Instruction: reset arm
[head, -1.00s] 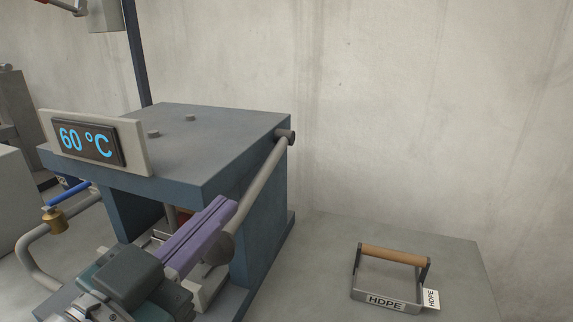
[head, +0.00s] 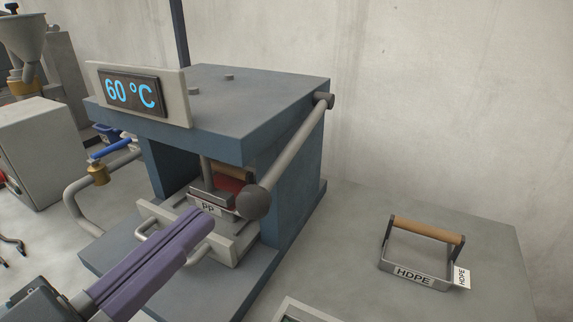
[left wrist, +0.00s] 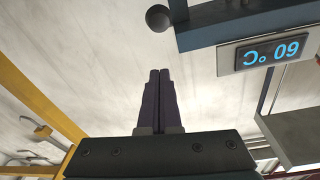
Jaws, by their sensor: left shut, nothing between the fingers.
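My left gripper (head: 205,225) comes in from the lower left in the head view, its purple fingers shut with nothing between them. It is in front of the blue-grey press (head: 250,105), over the press's lower front. In the left wrist view the shut fingers (left wrist: 160,75) point up the picture, with pale blurred floor or wall behind them. The press lever with its round knob (head: 256,202) slants down along the right side; the knob also shows in the left wrist view (left wrist: 158,18). My right gripper is not in view.
The press display (head: 133,92) reads 60 °C. A mould labelled PP (head: 212,205) sits inside the press. An HDPE frame with a wooden handle (head: 425,230) stands on the grey table at right. A blue-handled valve and bent pipe (head: 97,172) are at left.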

